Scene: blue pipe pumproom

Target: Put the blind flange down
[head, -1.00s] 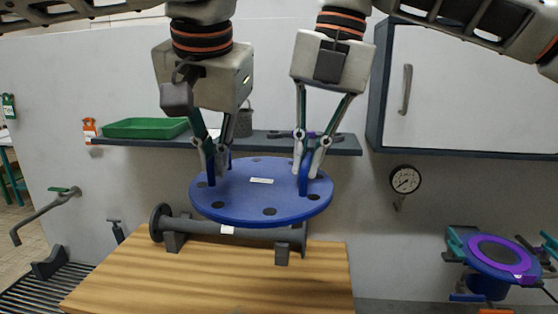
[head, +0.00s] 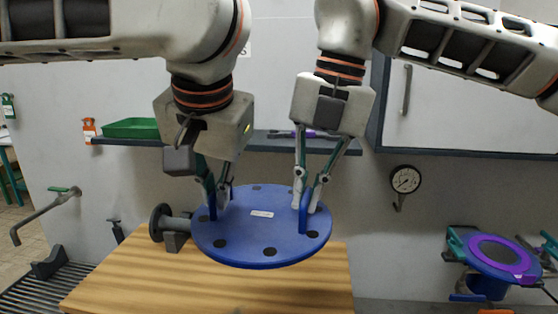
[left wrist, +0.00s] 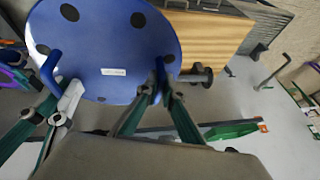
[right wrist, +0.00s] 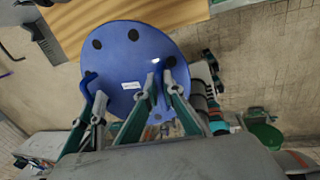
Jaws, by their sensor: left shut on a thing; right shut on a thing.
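The blind flange (head: 262,236) is a round blue disc with dark bolt holes, a white label and two upright blue handles. In the head view it hangs roughly level in front of and above the wooden bench top (head: 200,290). My left gripper (head: 212,213) is shut on its left handle. My right gripper (head: 304,218) is shut on its right handle. The flange also shows in the left wrist view (left wrist: 110,40) and in the right wrist view (right wrist: 135,55). I cannot tell how far its underside is above the wood.
A grey flanged pipe (head: 160,222) lies on the bench behind the flange, mostly hidden by it. A shelf (head: 350,147) with a green tray (head: 130,128) runs along the wall. A blue pipe end with a purple gasket (head: 497,250) stands at right. The bench front is bare.

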